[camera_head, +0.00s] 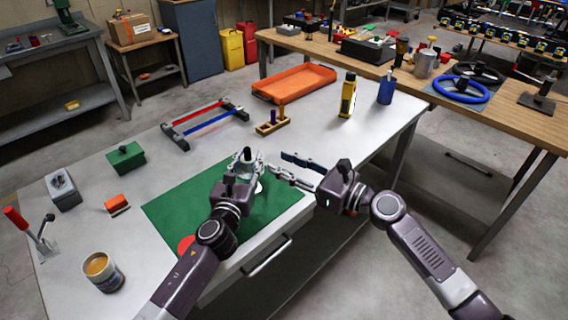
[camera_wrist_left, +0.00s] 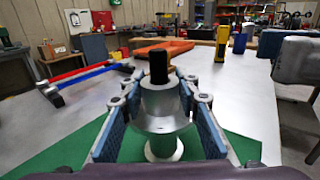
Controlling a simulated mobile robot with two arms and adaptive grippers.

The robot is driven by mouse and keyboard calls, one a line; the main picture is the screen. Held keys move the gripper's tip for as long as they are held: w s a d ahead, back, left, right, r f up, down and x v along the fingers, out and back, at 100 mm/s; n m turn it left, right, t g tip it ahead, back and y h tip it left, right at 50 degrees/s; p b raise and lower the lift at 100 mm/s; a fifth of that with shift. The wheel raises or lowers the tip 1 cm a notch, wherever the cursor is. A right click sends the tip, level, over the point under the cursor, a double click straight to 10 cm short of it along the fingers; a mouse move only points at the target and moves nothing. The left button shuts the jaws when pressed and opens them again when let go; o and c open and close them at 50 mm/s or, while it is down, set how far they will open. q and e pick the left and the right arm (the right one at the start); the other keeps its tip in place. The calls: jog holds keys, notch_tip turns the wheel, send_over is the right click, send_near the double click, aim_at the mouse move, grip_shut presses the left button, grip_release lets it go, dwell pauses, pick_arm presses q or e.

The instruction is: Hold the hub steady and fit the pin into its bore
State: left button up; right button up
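The hub is a silver flanged piece, upright on the green mat (camera_head: 172,211); it shows large in the left wrist view (camera_wrist_left: 164,116). My left gripper (camera_head: 247,162) has its blue-padded fingers on both sides of the hub's upper part and appears shut on it. A black cylinder, seemingly the pin (camera_wrist_left: 158,66), stands upright from the hub's top; how deep it sits is hidden. My right gripper (camera_head: 296,170) is open to the right of the hub, its fingers apart and pointing toward it, with nothing visible between them.
A wooden block with upright pegs (camera_head: 270,127) stands behind the mat. An orange tray (camera_head: 294,83), a yellow bottle (camera_head: 348,95) and a blue bottle (camera_head: 386,89) are farther back. A red-and-blue barred frame (camera_head: 204,121) and a green box (camera_head: 126,157) lie left.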

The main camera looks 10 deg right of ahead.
pick_arm(q)
jog(key=o, duration=0.4)
jog(key=shift+o, duration=0.2)
jog(key=shift+s, duration=0.1)
